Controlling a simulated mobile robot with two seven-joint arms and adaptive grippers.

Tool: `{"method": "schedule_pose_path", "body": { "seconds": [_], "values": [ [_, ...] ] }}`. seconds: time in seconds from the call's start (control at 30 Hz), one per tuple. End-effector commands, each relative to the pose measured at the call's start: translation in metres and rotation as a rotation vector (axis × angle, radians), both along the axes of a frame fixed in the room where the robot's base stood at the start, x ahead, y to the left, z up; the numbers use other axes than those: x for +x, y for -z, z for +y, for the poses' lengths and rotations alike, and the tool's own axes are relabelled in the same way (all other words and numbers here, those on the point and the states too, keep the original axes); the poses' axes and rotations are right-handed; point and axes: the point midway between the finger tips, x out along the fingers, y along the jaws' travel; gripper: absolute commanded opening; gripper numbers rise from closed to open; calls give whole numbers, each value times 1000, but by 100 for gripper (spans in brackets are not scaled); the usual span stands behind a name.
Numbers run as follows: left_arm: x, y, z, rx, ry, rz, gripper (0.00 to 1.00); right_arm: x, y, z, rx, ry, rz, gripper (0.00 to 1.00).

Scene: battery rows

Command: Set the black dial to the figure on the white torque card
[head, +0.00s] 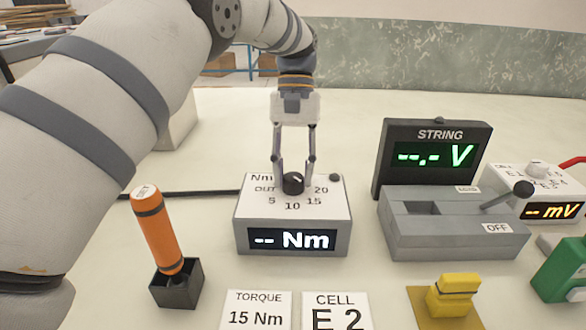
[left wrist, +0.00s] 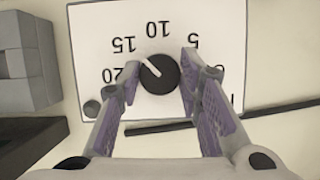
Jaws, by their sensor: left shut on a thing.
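The black dial (head: 292,184) sits on top of the grey torque box (head: 245,235), among the marks OUT, 5, 10, 15 and 20. My left gripper (head: 293,178) reaches down from above and is shut on the dial, one finger on each side. In the left wrist view the dial (left wrist: 163,76) shows between the fingertips (left wrist: 159,68), and its white pointer line aims at about the 15. The box's display (head: 292,240) reads "-- Nm". The white torque card (head: 258,311) at the bottom reads 15 Nm. My right gripper is not in view.
An orange screwdriver (head: 157,235) stands in a dark holder (head: 176,285) left of the box. A cell card (head: 336,311) reads E 2. The STRING meter (head: 435,158) with its lever (head: 522,188) stands right, beside an mV box (head: 553,211). Yellow (head: 454,295) and green (head: 562,270) blocks are front right.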

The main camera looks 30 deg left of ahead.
Motion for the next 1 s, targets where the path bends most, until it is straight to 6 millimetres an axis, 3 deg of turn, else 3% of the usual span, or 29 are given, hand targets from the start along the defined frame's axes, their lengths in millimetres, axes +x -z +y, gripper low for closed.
{"method": "schedule_pose_path", "body": {
  "seconds": [0.63,0.67,0.73,1.0],
  "values": [
    [0,1,0,1,-48,-1,4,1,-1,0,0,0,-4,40],
    [0,1,0,1,-48,-1,34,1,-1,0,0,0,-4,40],
    [0,1,0,1,-48,-1,50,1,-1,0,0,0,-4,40],
    [0,0,0,0,-47,-1,52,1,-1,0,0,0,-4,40]
  ]
}}
